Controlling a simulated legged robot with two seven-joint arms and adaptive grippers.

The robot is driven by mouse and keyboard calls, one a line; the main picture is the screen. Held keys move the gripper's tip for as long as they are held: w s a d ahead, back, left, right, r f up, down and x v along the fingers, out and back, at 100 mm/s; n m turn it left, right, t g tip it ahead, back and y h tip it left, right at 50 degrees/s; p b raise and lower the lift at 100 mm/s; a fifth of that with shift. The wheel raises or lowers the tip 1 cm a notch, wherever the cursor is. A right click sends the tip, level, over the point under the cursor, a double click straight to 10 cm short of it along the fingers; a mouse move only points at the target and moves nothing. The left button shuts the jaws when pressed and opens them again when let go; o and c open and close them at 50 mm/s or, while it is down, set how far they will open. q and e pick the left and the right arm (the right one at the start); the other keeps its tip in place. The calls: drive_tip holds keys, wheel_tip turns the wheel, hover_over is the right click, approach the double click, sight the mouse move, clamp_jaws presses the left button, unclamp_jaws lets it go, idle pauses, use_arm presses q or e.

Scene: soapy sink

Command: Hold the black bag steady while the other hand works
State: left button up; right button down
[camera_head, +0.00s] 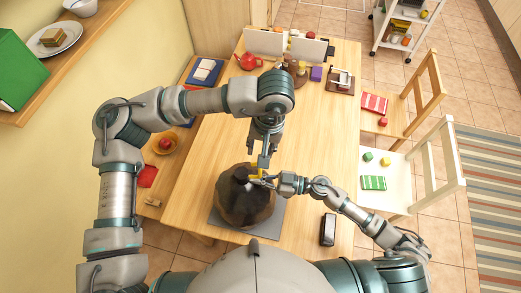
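The black bag (243,207), dark and rounded, sits on a grey mat (268,228) near the front of the wooden table. A small yellow piece (256,173) shows at the bag's top. My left gripper (262,160) reaches down from above, with its fingertips close to the yellow piece. My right gripper (264,181) comes in from the right at the bag's top, just below the left one. The two grippers and the bag's top overlap in the picture. I cannot tell whether either gripper is closed on anything.
A dark oblong case (328,229) lies on the table to the right of the bag. Chairs (436,170) line the right side. The table's middle right is clear.

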drive_tip(key=shift+a, duration=0.25)
use_arm(q)
wheel_tip(320, 180, up, 9)
drive_tip(key=shift+s+d, duration=0.15)
drive_tip(key=shift+d, duration=0.2)
drive_tip(key=shift+r, duration=0.1)
use_arm(e)
drive_tip(key=shift+d, duration=0.1)
idle(0.4)
drive_tip(key=c, duration=1.4)
unclamp_jaws()
drive_tip(key=v, duration=1.2)
